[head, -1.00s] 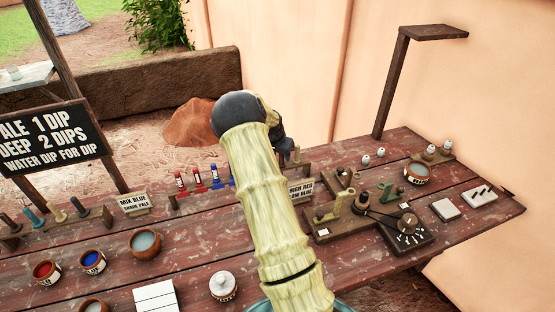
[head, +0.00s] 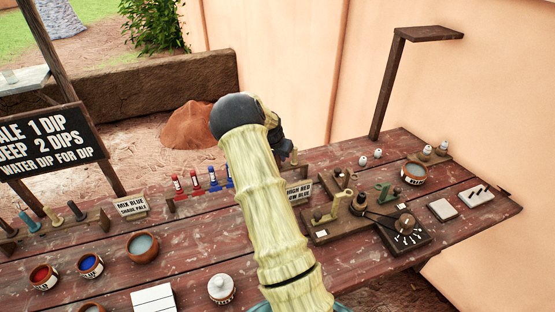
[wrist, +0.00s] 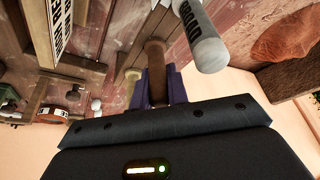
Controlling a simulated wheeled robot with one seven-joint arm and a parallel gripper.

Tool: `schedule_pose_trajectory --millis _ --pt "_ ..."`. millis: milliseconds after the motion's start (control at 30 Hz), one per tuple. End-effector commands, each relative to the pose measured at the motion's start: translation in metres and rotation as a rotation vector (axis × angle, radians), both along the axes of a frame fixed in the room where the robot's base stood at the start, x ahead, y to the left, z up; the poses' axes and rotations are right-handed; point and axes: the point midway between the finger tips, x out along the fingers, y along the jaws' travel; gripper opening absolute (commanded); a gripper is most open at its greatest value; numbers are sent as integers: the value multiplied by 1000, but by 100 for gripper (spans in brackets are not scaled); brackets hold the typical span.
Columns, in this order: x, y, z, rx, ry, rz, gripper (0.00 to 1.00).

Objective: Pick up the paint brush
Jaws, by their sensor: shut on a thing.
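My gripper (wrist: 157,88) is shut on a brown, rounded handle (wrist: 154,62) in the wrist view. Only the handle's upper part shows between the two dark blue fingers, and I cannot see bristles, so I cannot confirm that it is the paint brush. In the head view my gripper (head: 284,148) is mostly hidden behind my forearm, over the back edge of the table. A pale grey cylinder with lettering (wrist: 203,38) stands close beside the fingers in the wrist view.
The wooden table (head: 185,250) holds several paint pots, such as a blue one (head: 90,265), and a wooden rack with red and blue tubes (head: 197,181). A dial mechanism (head: 405,230) lies at the right. A wooden post (head: 388,88) rises at the back right.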

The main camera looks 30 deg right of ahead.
Motion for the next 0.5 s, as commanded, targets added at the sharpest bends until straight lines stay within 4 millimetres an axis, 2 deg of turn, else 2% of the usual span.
schedule_pose_trajectory --millis 167,500 --pt "2 0 16 0 -6 1 0" --pt "-3 -9 81 1 -8 -14 0"
